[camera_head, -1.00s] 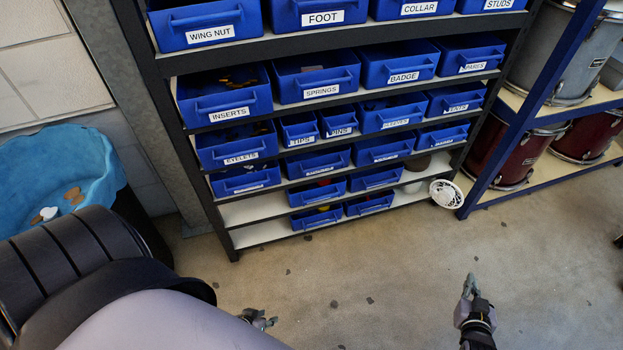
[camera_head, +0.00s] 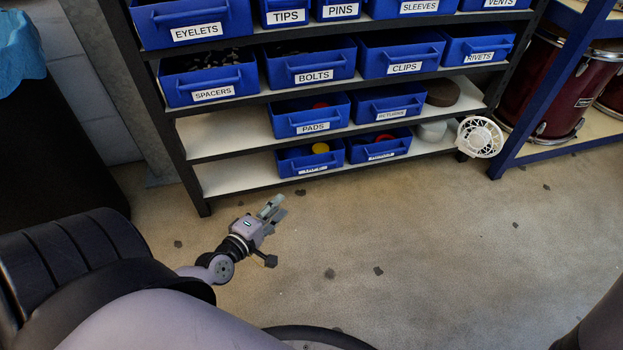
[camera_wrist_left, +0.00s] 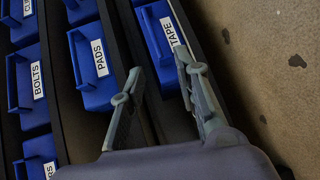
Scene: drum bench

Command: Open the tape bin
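My right gripper is out of view.
The pads bin (camera_head: 308,115) is on the shelf above, and another blue bin (camera_head: 379,146) stands right of the tape bin. A white fan-like thing (camera_head: 480,137) is at the rack's right end. The floor (camera_head: 420,240) in front is mostly clear.

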